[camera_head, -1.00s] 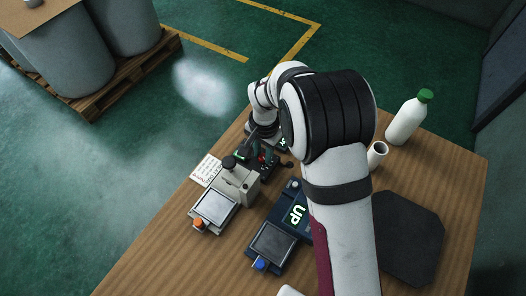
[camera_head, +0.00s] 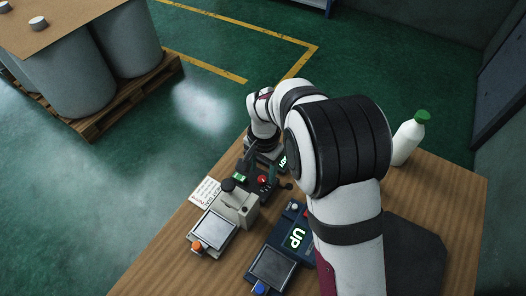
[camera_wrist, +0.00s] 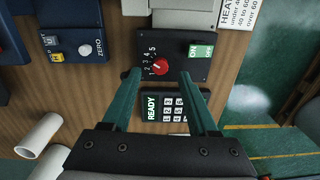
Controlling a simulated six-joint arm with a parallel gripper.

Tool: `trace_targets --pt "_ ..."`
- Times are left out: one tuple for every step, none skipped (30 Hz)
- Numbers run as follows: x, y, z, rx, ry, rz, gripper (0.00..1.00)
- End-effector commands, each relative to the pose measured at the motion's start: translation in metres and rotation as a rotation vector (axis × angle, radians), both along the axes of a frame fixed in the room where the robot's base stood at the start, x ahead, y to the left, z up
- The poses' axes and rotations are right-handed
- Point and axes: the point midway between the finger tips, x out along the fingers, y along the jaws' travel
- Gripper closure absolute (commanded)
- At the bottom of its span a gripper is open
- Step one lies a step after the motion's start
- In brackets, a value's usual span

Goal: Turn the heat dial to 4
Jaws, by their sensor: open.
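The heat dial (camera_wrist: 160,68) is a red knob on a dark control panel (camera_wrist: 182,66), with the numbers 1 to 5 around its left and upper side in the wrist view. Its pale mark seems to point to the lower left, near 1. The dial also shows as a small red spot in the head view (camera_head: 262,181). My gripper (camera_wrist: 158,76) is open, with one green finger on each side of the dial and nothing between them but the view of the dial. I cannot tell how high the tips are above the panel.
A green ON switch (camera_wrist: 201,50) is right of the dial. A keypad with a READY display (camera_wrist: 152,107) lies below it. A ZERO device (camera_wrist: 80,46) is at the left. In the head view, a scale (camera_head: 215,230), an UP unit (camera_head: 272,266) and a white bottle (camera_head: 408,140) stand on the table.

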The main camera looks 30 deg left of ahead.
Motion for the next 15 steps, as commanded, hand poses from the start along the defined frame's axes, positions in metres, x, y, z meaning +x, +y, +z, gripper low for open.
trace_targets --pt "0.001 0.001 0.017 0.005 -0.006 0.0 0.41" --pt "0.001 0.0 0.027 0.006 -0.005 -0.001 0.41" --pt "0.001 0.0 0.04 0.006 -0.006 0.0 0.41" --pt "0.001 -0.001 0.05 0.006 -0.006 0.0 0.41" --pt "0.001 -0.001 0.06 0.006 -0.005 -0.001 0.41" --pt "0.001 -0.001 0.072 0.005 -0.005 0.0 0.41" --pt "0.001 -0.002 0.081 0.004 -0.004 0.0 0.41" --pt "0.001 -0.002 0.089 0.005 -0.004 -0.001 0.41" --pt "0.001 -0.002 0.097 0.003 -0.003 -0.001 0.41" --pt "0.001 -0.002 0.104 0.003 -0.004 0.0 0.41" --pt "0.001 -0.002 0.109 0.004 -0.004 0.0 0.41" --pt "0.001 -0.003 0.114 0.002 -0.002 -0.001 0.41" --pt "0.0 -0.003 0.118 0.002 -0.002 0.0 0.41" --pt "0.0 -0.003 0.12 0.001 -0.002 0.0 0.41" --pt "0.0 -0.003 0.123 0.001 -0.002 0.0 0.41"
